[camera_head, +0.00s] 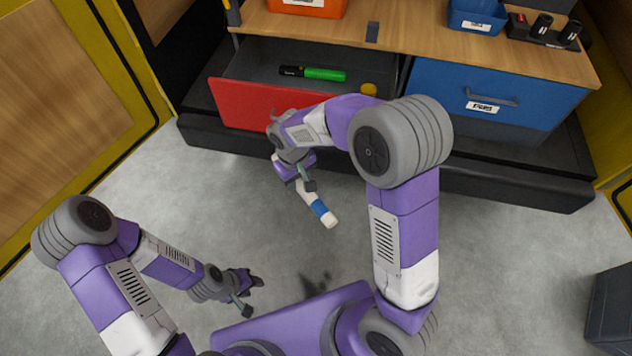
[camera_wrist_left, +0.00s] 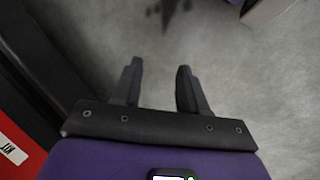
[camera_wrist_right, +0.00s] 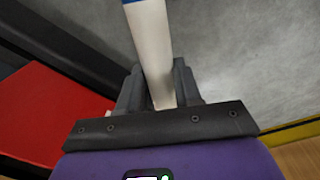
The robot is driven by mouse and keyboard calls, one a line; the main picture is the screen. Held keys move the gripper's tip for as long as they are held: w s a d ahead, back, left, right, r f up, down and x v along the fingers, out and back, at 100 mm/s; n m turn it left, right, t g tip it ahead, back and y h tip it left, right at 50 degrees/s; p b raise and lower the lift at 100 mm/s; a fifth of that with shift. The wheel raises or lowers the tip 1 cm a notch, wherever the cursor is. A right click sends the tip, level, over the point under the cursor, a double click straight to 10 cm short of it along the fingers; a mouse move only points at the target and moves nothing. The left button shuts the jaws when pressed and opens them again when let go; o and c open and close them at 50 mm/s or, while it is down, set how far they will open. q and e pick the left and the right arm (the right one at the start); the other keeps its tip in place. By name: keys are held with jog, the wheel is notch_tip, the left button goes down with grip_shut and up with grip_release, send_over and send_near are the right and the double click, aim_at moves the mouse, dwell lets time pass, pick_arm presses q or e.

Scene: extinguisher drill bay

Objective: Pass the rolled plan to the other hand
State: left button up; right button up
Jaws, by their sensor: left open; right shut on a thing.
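The rolled plan (camera_head: 319,209) is a white roll with a blue band. In the head view it hangs in the air in front of the red drawer, slanting down to the right. My right gripper (camera_head: 306,184) is shut on the plan near one end; the white roll (camera_wrist_right: 151,45) also shows between its fingers in the right wrist view. The banded end sticks out free. My left gripper (camera_head: 250,284) is open and empty, lower left of the plan and apart from it. Its two spread fingers (camera_wrist_left: 159,88) show over bare floor in the left wrist view.
The red drawer (camera_head: 245,105) stands open, with a green-and-black marker-like object (camera_head: 313,73) and a yellow round thing inside. The blue drawer (camera_head: 485,95) is beside it. An orange bin and a blue bin (camera_head: 477,17) stand on the wooden top. The floor between my grippers is clear.

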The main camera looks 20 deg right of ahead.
pick_arm(q)
jog(key=shift+o, duration=1.5)
jog(key=shift+d, duration=0.1)
jog(key=shift+o, duration=0.5)
jog(key=shift+d+r+m, duration=0.25)
jog(key=shift+d+m, duration=0.05)
notch_tip(320, 180, up, 29)
jog(key=m+t+y, duration=0.6)
jog(key=m+t, duration=0.4)
jog(key=m, duration=1.6)
send_over(302, 188)
jog(key=s+a, duration=0.4)
jog(key=s, duration=0.1)
jog(key=d+x, duration=0.1)
jog(key=x, duration=0.6)
jog(key=shift+w+a+r+t, duration=0.3)
jog(key=shift+w+a, duration=0.15)
jog(key=shift+a, duration=0.05)
pick_arm(e)
jog(key=w+a+r+n, duration=0.4)
jog(key=a+r+n, duration=0.1)
jog(key=a, duration=0.4)
jog(key=shift+w+r, duration=0.35)
jog(key=shift+r, duration=0.05)
